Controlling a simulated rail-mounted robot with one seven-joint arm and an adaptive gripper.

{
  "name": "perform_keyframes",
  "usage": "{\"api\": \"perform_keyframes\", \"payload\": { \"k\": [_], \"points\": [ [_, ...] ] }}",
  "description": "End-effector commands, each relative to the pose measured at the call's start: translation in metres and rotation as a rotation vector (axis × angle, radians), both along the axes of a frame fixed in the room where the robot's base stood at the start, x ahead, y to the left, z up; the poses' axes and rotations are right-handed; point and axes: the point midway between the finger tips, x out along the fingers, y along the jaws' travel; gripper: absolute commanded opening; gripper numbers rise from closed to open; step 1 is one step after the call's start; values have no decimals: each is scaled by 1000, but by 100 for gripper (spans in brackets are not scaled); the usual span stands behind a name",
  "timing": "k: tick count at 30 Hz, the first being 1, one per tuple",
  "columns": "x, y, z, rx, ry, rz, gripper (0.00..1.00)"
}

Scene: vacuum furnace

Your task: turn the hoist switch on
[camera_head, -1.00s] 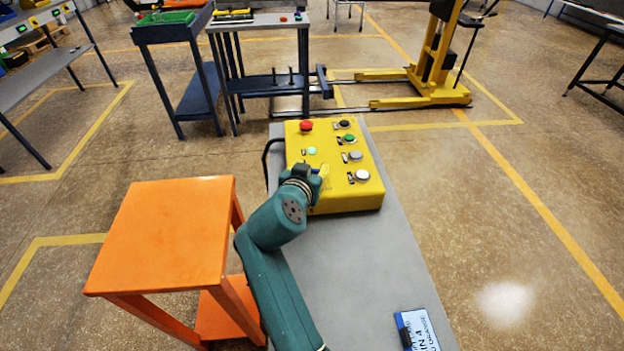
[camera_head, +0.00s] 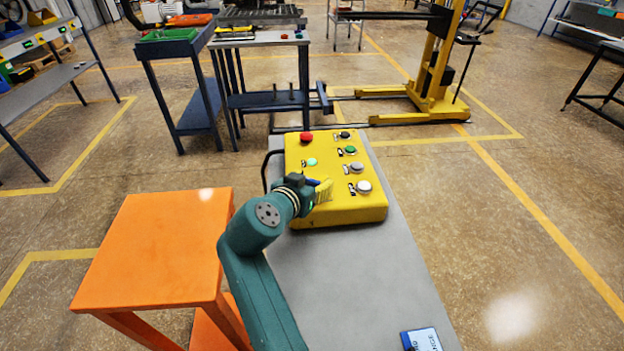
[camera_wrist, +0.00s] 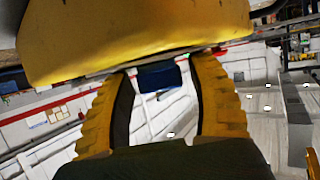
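The yellow control box (camera_head: 345,208) sits on a grey bench. Its top carries a red button (camera_head: 306,137), a lit green lamp (camera_head: 312,162), a black knob (camera_head: 345,134), a green button (camera_head: 350,150) and two pale buttons. My gripper (camera_head: 323,190) is at the box's left front part and hides what lies under it. The wrist view shows the yellow box (camera_wrist: 130,35) close above the fingers. I cannot read the labels.
An orange table (camera_head: 160,245) stands left of my arm. A blue and white item (camera_head: 422,340) lies at the near end of the grey bench (camera_head: 385,275). A yellow lift (camera_head: 435,75) and blue workstands are farther back. The floor on the right is clear.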

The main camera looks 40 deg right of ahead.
Motion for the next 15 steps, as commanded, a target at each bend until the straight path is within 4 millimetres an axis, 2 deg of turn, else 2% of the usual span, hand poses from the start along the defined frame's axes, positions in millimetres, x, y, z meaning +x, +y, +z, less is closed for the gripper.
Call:
{"api": "perform_keyframes", "payload": {
  "k": [10, 15],
  "points": [
    [0, 1, 6, -4, -8, 1, 70],
    [-6, 20, 14, -6, -9, 4, 70]
  ]
}}
